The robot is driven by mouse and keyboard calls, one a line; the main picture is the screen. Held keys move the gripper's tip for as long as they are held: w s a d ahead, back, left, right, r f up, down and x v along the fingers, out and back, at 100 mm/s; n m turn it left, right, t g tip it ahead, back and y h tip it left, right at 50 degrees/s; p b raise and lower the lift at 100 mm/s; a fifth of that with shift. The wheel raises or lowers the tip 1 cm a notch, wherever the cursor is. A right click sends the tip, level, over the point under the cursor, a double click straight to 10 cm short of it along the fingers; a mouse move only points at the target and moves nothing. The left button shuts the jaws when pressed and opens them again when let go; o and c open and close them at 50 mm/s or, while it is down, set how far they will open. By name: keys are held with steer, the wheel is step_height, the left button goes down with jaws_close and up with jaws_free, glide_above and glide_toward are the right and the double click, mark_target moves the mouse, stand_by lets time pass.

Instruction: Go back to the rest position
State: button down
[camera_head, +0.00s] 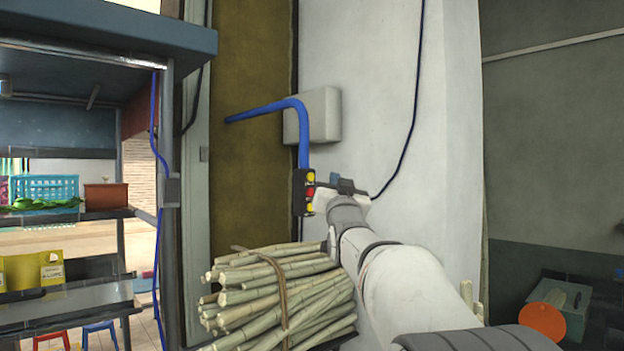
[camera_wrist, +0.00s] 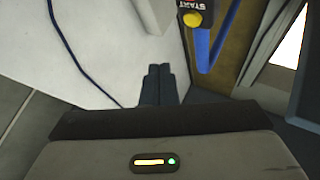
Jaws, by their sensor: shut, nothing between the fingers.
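My gripper (camera_head: 324,180) reaches up and forward beside a small dark button box (camera_head: 304,192) with yellow and red buttons. In the wrist view my gripper's dark fingers (camera_wrist: 159,74) are together, with nothing between them. The button box hangs on a blue pipe (camera_head: 303,135). In the wrist view a yellow button (camera_wrist: 192,19) with a START label shows at the top, to the right of the fingers and apart from them. Part of the box is cut off there.
A tied bundle of sugarcane (camera_head: 270,295) lies below and left of my arm. A metal stall frame with a shelf holding a blue basket (camera_head: 45,188) stands left. A grey wall box (camera_head: 318,115) is behind the pipe. An orange disc (camera_head: 543,322) is at lower right.

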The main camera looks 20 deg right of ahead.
stand_by(0.3)
steer(key=s+a+f+n+g+y, duration=0.1)
steer(key=s+a+f+g+y, duration=0.2)
steer(key=f, duration=0.6)
steer(key=s+a+f+n+g, duration=0.1)
steer(key=s+a+f+g, duration=0.35)
steer(key=f, duration=0.45)
steer(key=s+a+f+n+g+y, duration=0.1)
steer(key=s+a+f+g+y, duration=0.2)
steer(key=f, duration=0.6)
steer(key=s+a+f+n+g, duration=0.1)
steer(key=s+a+f+g, duration=0.1)
steer(key=s+f, duration=0.4)
steer(key=s+a+f+n+g, duration=0.1)
steer(key=s+a+f+g, duration=0.2)
steer(key=s+f, duration=0.3)
steer(key=s+a+f+n+g+y, duration=0.1)
steer(key=s+a+f+g, duration=0.2)
steer(key=s+f, duration=0.3)
steer(key=s+g, duration=0.1)
steer(key=s, duration=0.3)
steer(key=shift+s+f, duration=0.4)
steer(key=shift+a, duration=0.1)
